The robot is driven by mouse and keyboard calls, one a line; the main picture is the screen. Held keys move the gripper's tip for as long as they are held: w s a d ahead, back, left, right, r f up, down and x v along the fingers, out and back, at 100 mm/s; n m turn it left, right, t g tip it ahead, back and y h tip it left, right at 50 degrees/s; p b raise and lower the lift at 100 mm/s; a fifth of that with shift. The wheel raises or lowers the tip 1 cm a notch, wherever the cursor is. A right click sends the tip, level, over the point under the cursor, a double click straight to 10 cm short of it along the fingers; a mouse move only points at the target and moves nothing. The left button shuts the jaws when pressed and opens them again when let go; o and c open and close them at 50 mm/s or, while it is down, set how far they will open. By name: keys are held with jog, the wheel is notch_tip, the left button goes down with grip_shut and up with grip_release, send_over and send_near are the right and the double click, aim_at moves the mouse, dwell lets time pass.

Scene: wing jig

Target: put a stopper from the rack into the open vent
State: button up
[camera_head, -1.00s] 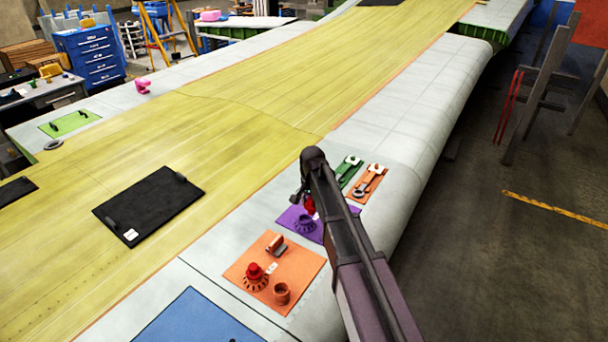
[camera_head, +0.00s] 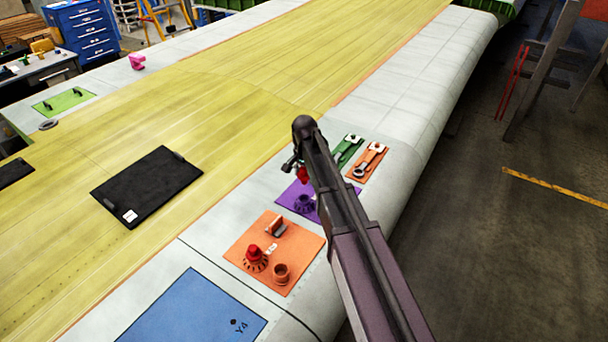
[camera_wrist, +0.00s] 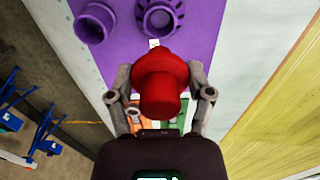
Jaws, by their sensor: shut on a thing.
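My gripper (camera_wrist: 160,100) is shut on a red stopper (camera_wrist: 160,82), which stands out between the two fingers. In the head view, the red stopper (camera_head: 302,175) shows beside my arm, apart from the purple vent. The slotted purple vent ring (camera_wrist: 159,16) lies ahead of the stopper in the wrist view and looks empty. It also shows in the head view (camera_head: 304,204), partly hidden by my arm. A round purple cup (camera_wrist: 94,23) is left of it on the purple panel (camera_wrist: 205,45). Another red stopper (camera_head: 254,251) sits in a slotted orange vent (camera_head: 256,264).
The orange panel (camera_head: 310,248) also holds an orange cup (camera_head: 281,273) and a small block (camera_head: 276,226). Green (camera_head: 345,151) and orange (camera_head: 367,161) panels with tools lie beyond my arm. A black panel (camera_head: 148,187) lies left. The wing's edge drops off at right.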

jog(key=b, duration=0.6)
send_over(304, 196)
jog(key=s, duration=0.2)
jog(key=shift+w+f, duration=0.15)
jog(key=shift+f, duration=3.1)
jog(key=shift+f+b, duration=1.95)
jog(key=shift+b, duration=0.1)
jog(key=o, duration=1.1)
jog(key=shift+r, duration=0.15)
